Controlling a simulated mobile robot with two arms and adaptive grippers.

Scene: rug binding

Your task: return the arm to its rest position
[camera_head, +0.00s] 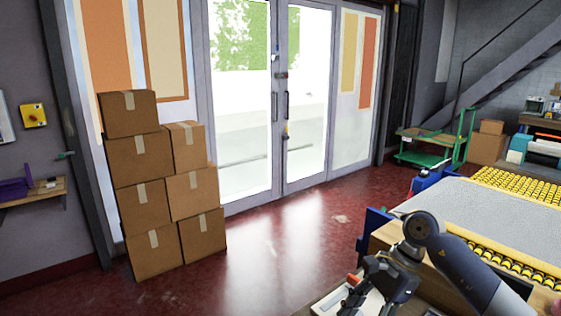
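My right arm comes in from the lower right, grey with a dark wrist joint. Its dark gripper (384,288) hangs at the bottom of the view, beside the near corner of the large work table (500,211). The gripper's fingers overlap a white object with a red part (354,281) on a surface below. I cannot tell whether the fingers are open or shut, or whether they touch that object. My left gripper is not in view.
Stacked cardboard boxes (142,200) stand at left before glass double doors (280,100). Yellow rollers (520,185) border the grey table top. A green cart (432,150) stands behind. The red floor (275,250) between boxes and table is clear. A wooden shelf (35,192) juts from the left wall.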

